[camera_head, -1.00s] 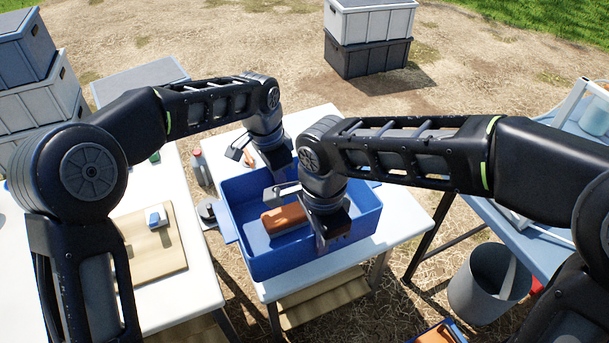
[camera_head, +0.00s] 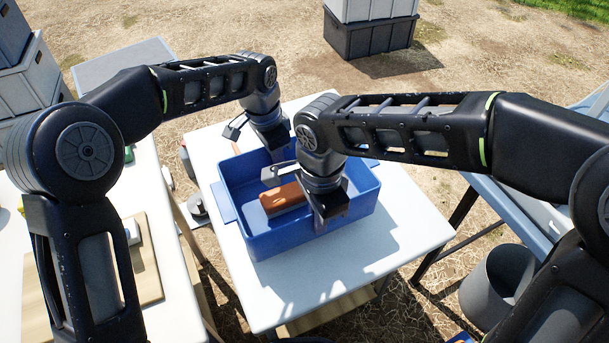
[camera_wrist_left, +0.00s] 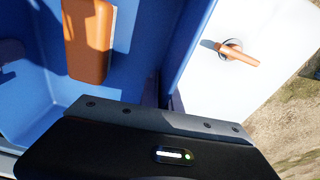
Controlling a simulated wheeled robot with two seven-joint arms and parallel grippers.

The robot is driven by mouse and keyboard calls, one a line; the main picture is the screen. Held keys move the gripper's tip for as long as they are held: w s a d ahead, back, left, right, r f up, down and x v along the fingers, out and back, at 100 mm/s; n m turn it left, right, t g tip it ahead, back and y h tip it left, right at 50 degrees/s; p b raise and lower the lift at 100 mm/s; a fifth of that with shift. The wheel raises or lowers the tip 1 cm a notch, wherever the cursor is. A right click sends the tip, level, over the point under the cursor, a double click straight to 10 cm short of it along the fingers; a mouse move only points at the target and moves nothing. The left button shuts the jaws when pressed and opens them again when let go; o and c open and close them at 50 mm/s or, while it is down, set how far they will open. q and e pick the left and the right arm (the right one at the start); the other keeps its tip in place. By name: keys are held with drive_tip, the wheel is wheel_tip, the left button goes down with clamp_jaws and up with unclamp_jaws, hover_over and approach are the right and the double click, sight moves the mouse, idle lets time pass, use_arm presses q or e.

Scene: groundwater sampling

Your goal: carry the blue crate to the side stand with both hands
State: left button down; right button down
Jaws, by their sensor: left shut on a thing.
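The blue crate (camera_head: 275,248) is over the white middle table (camera_head: 415,228); I cannot tell whether it touches the top. An orange-brown block (camera_head: 284,198) lies inside it and also shows in the left wrist view (camera_wrist_left: 90,40). My left gripper (camera_head: 275,152) is at the crate's far wall, shut on it; the arm hides part of the grip. My right gripper (camera_head: 326,215) is at the near wall, its fingers by the rim; whether they are closed is unclear. The side stand is not clearly identifiable.
An orange-handled fitting (camera_wrist_left: 238,55) stands on the table beside the crate. A blue-topped table (camera_head: 520,225) and a grey bucket (camera_head: 493,288) are at the right. Another white table (camera_head: 160,300) with a wooden board (camera_head: 146,262) is at the left. Stacked crates (camera_head: 368,38) stand behind.

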use_arm(q)
drive_tip(key=shift+f, duration=0.2)
use_arm(e)
drive_tip(key=shift+f, duration=0.15)
